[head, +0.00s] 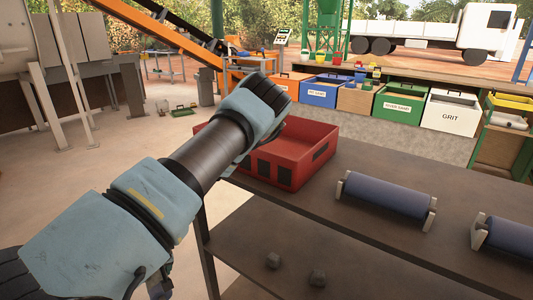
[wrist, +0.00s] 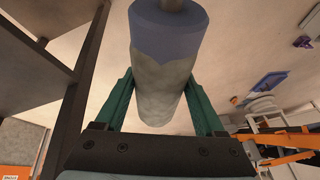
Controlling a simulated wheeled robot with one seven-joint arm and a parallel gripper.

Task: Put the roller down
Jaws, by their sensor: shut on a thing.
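My gripper (wrist: 158,80) is shut on the roller (wrist: 169,30), with one green finger on each side of it. The roller has a blue upper part with a metal stub at its end; its lower part is covered in grey with a ragged edge. It is clear of any surface in the wrist view, with pale floor behind it. In the head view my arm reaches up to the left of the table, and its end hides the fingers and the held roller.
A red crate (head: 288,172) stands on the dark table (head: 310,205) beside my arm. A blue roller on end supports (head: 388,196) and another (head: 510,238) lie further right. Labelled bins (head: 452,112) line the back.

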